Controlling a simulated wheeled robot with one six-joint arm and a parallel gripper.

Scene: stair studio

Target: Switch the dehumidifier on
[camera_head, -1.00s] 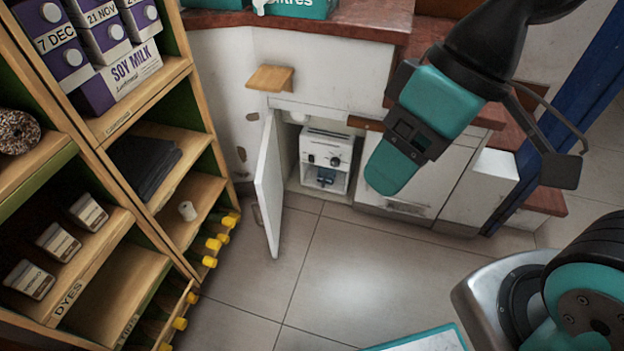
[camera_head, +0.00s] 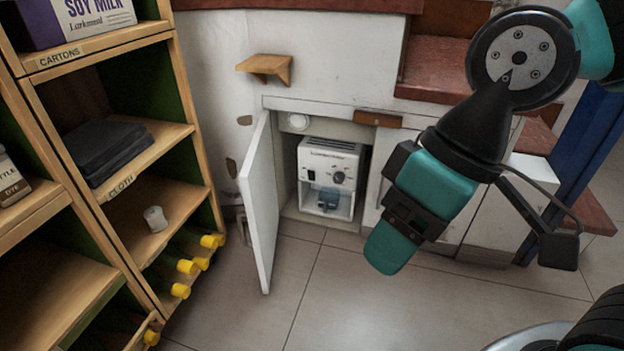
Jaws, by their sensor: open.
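A white boxy machine (camera_head: 326,168), which I take as the dehumidifier, stands inside an open low cupboard. It has slots on top, small lettering, a dark round knob (camera_head: 338,177) and small dark details on its front. A blue item (camera_head: 328,198) sits in its lower recess. Whether it is running cannot be told. My gripper (camera_head: 386,247), teal and black, hangs to the right of and in front of the cupboard, apart from the machine. It is open, with nothing seen in it.
The white cupboard door (camera_head: 259,197) stands open on the machine's left. A wooden shelf unit (camera_head: 200,195) with yellow-ended items is at left. A small wooden bracket shelf (camera_head: 265,66) juts out above the cupboard. The tiled floor (camera_head: 330,290) in front is clear.

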